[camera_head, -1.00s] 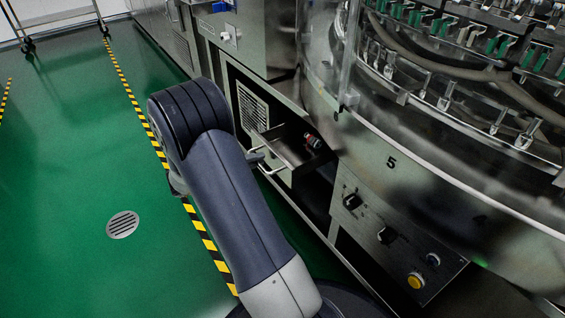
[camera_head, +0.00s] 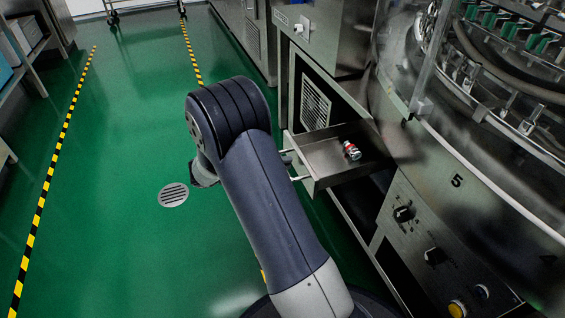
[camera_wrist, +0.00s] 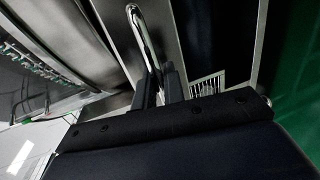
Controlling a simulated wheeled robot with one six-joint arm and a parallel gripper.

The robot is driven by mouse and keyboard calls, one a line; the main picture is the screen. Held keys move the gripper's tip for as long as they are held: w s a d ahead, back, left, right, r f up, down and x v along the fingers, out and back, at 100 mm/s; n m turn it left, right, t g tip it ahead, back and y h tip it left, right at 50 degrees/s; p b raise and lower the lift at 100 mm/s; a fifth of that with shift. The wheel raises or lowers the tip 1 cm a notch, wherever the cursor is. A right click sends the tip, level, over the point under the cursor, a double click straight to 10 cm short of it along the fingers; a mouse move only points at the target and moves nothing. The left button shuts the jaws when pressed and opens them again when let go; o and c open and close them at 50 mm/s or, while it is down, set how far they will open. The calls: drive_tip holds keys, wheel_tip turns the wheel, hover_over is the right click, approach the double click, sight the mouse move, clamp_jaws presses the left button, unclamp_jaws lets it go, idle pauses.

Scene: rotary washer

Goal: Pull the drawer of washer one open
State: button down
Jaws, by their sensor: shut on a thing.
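The steel drawer (camera_head: 318,184) of the washer stands well out from the machine's front, and its inside shows in the head view. A small red and silver item (camera_head: 351,150) lies in it. The drawer's bar handle (camera_wrist: 143,38) is at the top middle of the wrist view and runs down between the fingers. My gripper (camera_wrist: 159,80) is shut on the handle. In the head view my arm hides most of the gripper, and a bit of the handle (camera_head: 300,178) shows beside it.
The control panel (camera_head: 420,240) with knobs and a yellow button is right of the drawer. Green floor (camera_head: 110,180) with a drain (camera_head: 173,195) is clear on the left. A shelf (camera_head: 22,45) stands at far left.

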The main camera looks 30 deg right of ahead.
drive_tip(key=c, duration=1.6)
unclamp_jaws()
drive_tip(key=shift+c, duration=0.2)
drive_tip(key=p+v, duration=0.3)
drive_tip(key=v, duration=0.7)
drive_tip(key=shift+a+p, duration=0.35)
drive_tip(key=shift+a, duration=0.05)
drive_tip(key=shift+d, duration=0.1)
drive_tip(key=b+x, duration=0.3)
drive_tip(key=x, duration=0.7)
drive_tip(key=shift+d+b, duration=0.15)
drive_tip(key=shift+b, duration=0.25)
drive_tip(key=shift+d, duration=0.6)
